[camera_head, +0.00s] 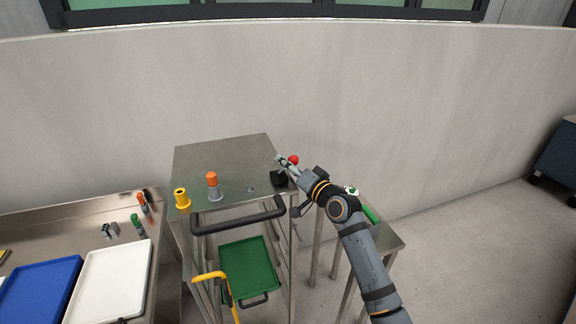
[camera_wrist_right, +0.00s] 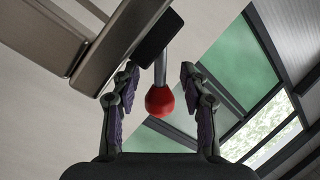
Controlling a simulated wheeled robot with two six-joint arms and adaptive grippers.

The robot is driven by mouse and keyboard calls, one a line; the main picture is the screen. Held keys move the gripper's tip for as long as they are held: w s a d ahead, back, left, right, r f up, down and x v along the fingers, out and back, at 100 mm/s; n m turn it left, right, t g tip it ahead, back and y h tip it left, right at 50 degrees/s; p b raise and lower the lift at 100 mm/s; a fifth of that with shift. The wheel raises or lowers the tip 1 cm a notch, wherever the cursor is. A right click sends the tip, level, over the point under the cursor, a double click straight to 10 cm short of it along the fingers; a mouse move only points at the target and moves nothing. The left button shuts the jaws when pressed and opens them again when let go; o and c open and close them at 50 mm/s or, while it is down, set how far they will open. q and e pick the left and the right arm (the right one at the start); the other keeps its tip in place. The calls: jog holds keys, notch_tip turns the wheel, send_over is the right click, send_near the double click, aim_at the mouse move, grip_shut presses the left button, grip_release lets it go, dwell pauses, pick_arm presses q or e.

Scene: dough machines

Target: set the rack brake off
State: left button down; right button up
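The rack (camera_head: 232,150) is a steel frame with a flat metal top and a dark push handle (camera_head: 240,217) across its front. At the right edge of its top sits a black block (camera_head: 279,178), with a red ball knob (camera_head: 294,159) beside it. In the right wrist view, the red knob (camera_wrist_right: 164,100) ends a short metal rod (camera_wrist_right: 160,66) that comes out of the black block (camera_wrist_right: 156,36). My right gripper (camera_head: 283,161) is at the knob. In its wrist view the open fingers (camera_wrist_right: 160,88) stand either side of the knob, apart from it. My left gripper is not in view.
An orange-capped grey piece (camera_head: 212,186) and a yellow piece (camera_head: 182,198) stand on the rack top. A green tray (camera_head: 249,270) sits inside the rack. A table with a white tray (camera_head: 112,283) and a blue tray (camera_head: 38,291) is at left. A small side table (camera_head: 388,238) is at right.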

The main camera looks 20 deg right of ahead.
grip_shut()
dwell(0.4)
